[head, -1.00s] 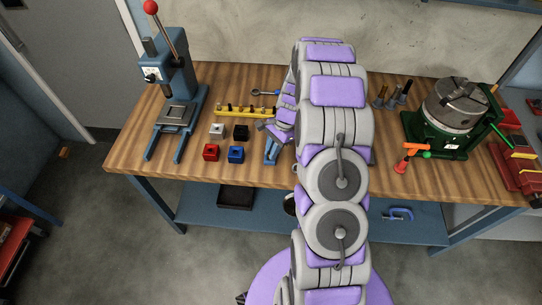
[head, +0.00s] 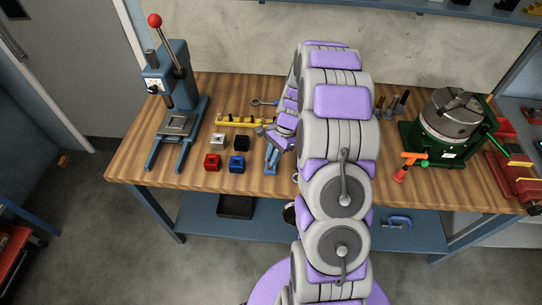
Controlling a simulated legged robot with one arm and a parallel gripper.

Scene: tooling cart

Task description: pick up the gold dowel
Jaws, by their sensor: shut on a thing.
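A yellow rack (head: 235,122) lies on the wooden bench, left of my arm, with several small dowels standing in it. My gripper (head: 266,133) is at the rack's right end, on its near side, and looks small and partly covered by my arm. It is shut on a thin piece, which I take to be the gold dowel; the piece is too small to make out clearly. I cannot tell whether it is clear of the rack.
White (head: 218,140), black (head: 242,144), red (head: 212,162) and blue (head: 237,164) blocks sit in front of the rack. A blue arbor press (head: 178,85) stands left; a green-based chuck (head: 450,120) stands right. A blue stand (head: 271,160) is just below my gripper.

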